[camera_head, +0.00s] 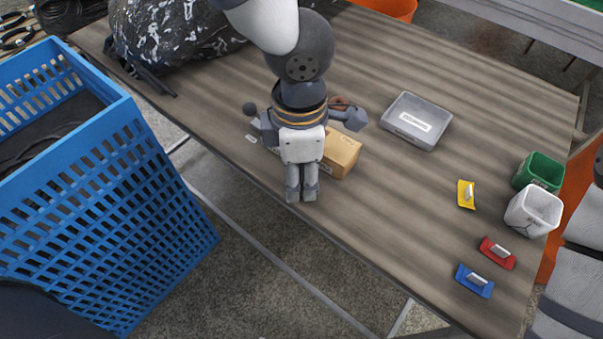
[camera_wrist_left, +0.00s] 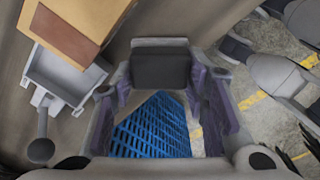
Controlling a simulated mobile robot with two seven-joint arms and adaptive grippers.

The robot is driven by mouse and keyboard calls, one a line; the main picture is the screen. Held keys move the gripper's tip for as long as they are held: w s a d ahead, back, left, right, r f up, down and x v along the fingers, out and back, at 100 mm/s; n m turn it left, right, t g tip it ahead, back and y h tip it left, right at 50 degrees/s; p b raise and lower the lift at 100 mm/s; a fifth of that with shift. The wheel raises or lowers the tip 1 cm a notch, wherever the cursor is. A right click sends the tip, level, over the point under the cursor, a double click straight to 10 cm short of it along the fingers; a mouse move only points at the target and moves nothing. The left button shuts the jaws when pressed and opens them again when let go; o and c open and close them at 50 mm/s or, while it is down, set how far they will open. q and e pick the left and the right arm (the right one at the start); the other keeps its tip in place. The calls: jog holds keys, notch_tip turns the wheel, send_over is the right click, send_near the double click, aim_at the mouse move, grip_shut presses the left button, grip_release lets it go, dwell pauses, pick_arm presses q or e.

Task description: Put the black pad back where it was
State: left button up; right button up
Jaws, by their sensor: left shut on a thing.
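My left gripper (camera_head: 302,195) points down over the near edge of the table (camera_head: 390,250), just in front of a cardboard box (camera_head: 341,152). In the left wrist view its two fingers (camera_wrist_left: 163,95) stand either side of a dark block with a grey edge, apparently the black pad (camera_wrist_left: 160,68), and the gripper is shut on it. In the head view the pad is hidden behind the gripper. A grey tray-like holder with a ball knob (camera_wrist_left: 40,150) is beside the box in the wrist view. My right gripper is not in view.
A blue crate (camera_head: 110,190) stands left of the table. Yellow (camera_head: 466,194), red (camera_head: 497,253) and blue (camera_head: 474,281) handled pads lie near green (camera_head: 540,170) and white (camera_head: 533,210) bins. The table's middle is clear.

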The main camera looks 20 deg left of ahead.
aim_at(300, 173)
pick_arm(q)
notch_tip(300, 173, down, 2)
jog(key=shift+s, duration=0.1)
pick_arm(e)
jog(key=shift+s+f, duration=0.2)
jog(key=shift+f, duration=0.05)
pick_arm(q)
jog(key=shift+r, duration=0.1)
jog(key=o, duration=1.1)
jog(key=shift+f, duration=0.2)
notch_tip(300, 173, up, 12)
jog(key=shift+d+r+p, duration=0.1)
jog(key=shift+r+p, duration=0.15)
jog(key=shift+p, duration=0.65)
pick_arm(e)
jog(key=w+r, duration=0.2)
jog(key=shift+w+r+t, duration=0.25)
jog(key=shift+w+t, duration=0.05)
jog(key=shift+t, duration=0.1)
